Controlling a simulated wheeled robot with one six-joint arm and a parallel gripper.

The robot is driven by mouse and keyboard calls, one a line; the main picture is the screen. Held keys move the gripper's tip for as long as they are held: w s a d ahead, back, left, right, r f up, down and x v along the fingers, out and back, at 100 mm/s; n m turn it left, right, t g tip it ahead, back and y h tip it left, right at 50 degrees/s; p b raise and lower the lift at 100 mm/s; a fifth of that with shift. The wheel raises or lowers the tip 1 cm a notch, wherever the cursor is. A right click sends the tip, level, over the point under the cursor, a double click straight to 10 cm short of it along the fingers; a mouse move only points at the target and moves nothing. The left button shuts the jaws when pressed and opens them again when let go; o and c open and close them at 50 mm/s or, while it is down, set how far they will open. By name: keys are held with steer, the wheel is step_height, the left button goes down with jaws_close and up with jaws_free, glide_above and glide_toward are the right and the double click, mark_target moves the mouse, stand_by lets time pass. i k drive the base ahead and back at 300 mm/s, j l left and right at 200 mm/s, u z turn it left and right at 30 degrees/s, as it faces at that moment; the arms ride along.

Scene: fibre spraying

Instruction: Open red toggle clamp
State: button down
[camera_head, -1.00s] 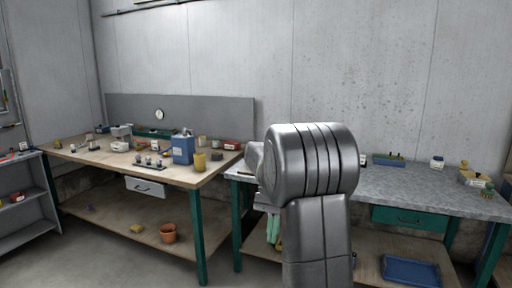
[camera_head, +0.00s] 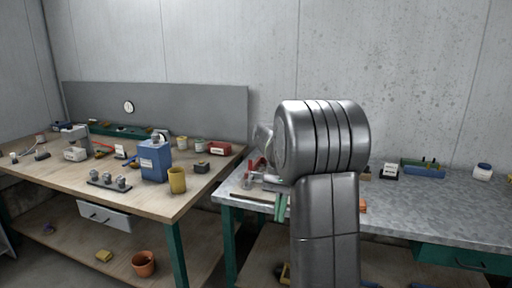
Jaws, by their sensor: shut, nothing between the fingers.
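A small red item (camera_head: 257,166), possibly the red toggle clamp, is at the left end of the grey-topped table (camera_head: 435,205), just left of my arm. It is too small to tell whether its handle is up or down. My arm's large grey joint stands in front of this table and hides part of its top.
A blue-green tray (camera_head: 423,169) and a white jar (camera_head: 482,172) stand on the grey table. A terracotta pot (camera_head: 144,263) is on the lower shelf.

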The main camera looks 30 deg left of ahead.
mark_target(251, 177)
steer(key=i+j, duration=0.6)
steer(key=i+j+z, duration=0.15)
steer(key=i+j, duration=0.4)
steer(key=j, duration=0.15)
steer(key=i+j, duration=0.55)
steer(key=j, duration=0.15)
steer(key=z, duration=0.05)
